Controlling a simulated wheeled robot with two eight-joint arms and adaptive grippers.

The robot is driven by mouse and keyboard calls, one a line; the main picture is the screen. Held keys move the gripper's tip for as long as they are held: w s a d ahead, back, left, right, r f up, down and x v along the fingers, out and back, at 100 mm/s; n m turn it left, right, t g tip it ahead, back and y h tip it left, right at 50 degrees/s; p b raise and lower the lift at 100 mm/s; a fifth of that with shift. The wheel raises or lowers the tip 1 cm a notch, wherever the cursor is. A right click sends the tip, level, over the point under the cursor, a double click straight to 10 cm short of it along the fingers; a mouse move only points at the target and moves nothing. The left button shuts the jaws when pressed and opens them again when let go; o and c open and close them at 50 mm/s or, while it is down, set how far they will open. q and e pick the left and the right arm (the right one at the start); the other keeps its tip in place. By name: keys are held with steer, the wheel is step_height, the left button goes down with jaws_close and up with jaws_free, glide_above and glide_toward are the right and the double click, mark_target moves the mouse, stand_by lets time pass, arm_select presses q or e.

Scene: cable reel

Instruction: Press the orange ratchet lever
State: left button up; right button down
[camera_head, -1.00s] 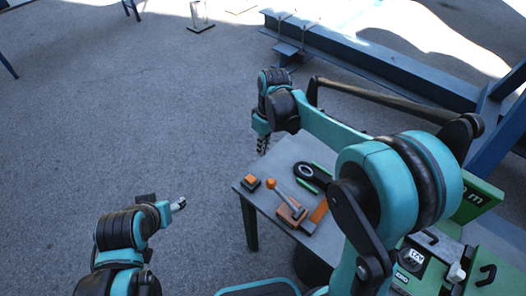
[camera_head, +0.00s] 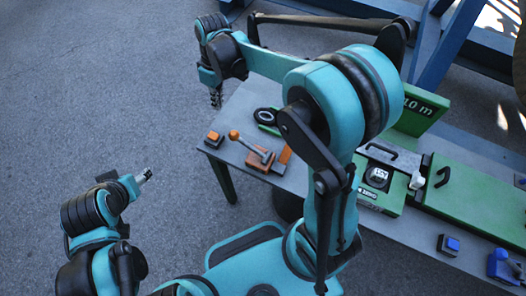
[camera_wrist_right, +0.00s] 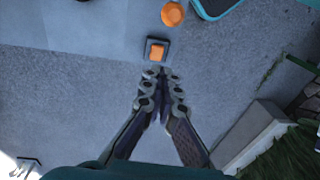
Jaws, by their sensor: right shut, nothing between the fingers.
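The ratchet lever has an orange ball knob (camera_head: 233,135) on a grey shaft, rising at a slant from an orange base (camera_head: 259,160) on the table. The knob also shows at the top of the right wrist view (camera_wrist_right: 172,14). My right gripper (camera_head: 216,98) is shut and empty, pointing down above the table's far left corner, apart from the knob. In the right wrist view its fingertips (camera_wrist_right: 158,75) appear just below an orange button (camera_wrist_right: 156,53) on a dark base. My left gripper (camera_head: 146,176) is left of the table, too small to read.
The button (camera_head: 213,136) sits left of the lever near the table edge. A black ring (camera_head: 267,115) lies behind the lever. A green case with a dial (camera_head: 377,177), a blue button (camera_head: 452,244) and a blue device (camera_head: 505,266) stand to the right. Floor left of the table is clear.

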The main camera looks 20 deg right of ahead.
step_height(320, 180, up, 6)
steer(key=m+t+p, duration=0.2)
steer(key=m+p, duration=0.3)
steer(key=m, duration=1.3)
glide_above(234, 133)
steer(key=s+d, duration=0.2)
steer(key=s, duration=0.1)
steer(key=shift+s+a+f, duration=0.1)
steer(key=shift+s+a, duration=0.05)
steer(key=shift+a, duration=0.1)
steer(key=w+f+b, duration=0.1)
steer(key=f, duration=0.3)
steer(key=f+b, duration=0.2)
steer(key=f, duration=0.3)
steer(key=w+a+f+b, duration=0.1)
steer(key=f+b, duration=0.1)
steer(key=f, duration=0.2)
steer(key=shift+w+a+f, duration=0.1)
steer(key=shift+w+f, duration=0.2)
steer(key=shift+f, duration=0.1)
